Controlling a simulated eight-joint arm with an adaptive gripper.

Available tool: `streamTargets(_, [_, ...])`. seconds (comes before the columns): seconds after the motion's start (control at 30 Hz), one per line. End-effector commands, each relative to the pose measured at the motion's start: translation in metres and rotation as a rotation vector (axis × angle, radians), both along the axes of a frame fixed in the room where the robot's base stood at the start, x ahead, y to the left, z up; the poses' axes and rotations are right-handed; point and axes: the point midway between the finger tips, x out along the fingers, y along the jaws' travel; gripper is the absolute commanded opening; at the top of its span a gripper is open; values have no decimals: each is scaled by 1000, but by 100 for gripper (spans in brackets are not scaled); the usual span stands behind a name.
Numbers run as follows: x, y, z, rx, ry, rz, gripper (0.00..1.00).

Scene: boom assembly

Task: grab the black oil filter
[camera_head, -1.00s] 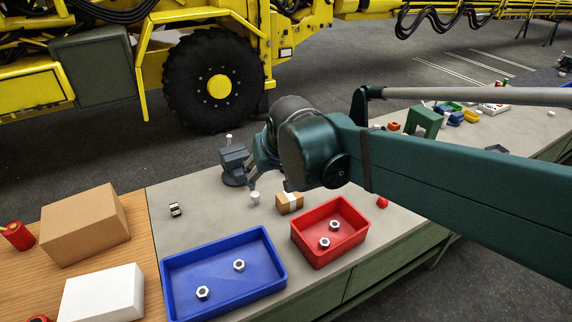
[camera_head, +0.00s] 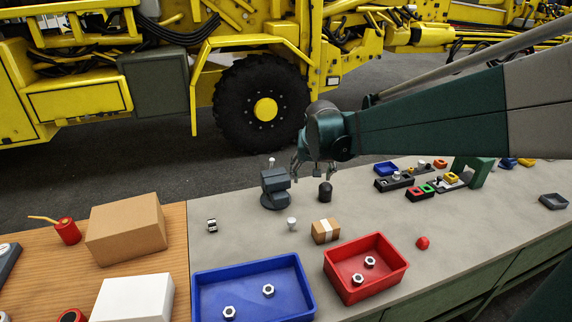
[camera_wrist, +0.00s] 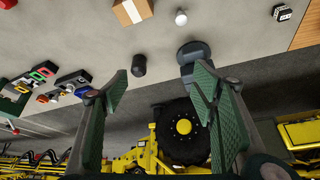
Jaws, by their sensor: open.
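The black oil filter (camera_head: 325,192) is a small dark cylinder with a rounded top, standing upright on the grey bench. In the wrist view the filter (camera_wrist: 139,65) is beyond the fingertips, nearer the left finger. My gripper (camera_head: 313,173) is open and empty, just behind and above the filter in the head view. Its two green padded fingers (camera_wrist: 159,82) are spread wide in the wrist view, with nothing between the pads. The filter appears apart from both fingers.
A grey vise (camera_head: 275,188) stands left of the filter, close to my right finger in the wrist view. A white piece (camera_head: 292,223), a cardboard box (camera_head: 325,231), a red bin (camera_head: 396,279) and a blue bin (camera_head: 204,290) are nearer. Several small parts lie right.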

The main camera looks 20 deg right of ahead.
Motion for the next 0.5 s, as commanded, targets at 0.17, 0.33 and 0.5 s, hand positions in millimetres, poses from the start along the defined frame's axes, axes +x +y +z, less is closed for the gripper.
streamTargets(0.17, [30, -17, -15, 4, 12, -39, 58])
streamTargets(0.33, [57, -34, -32, 6, 23, -78, 58])
streamTargets(0.5, [82, -51, -51, 10, 34, -115, 58])
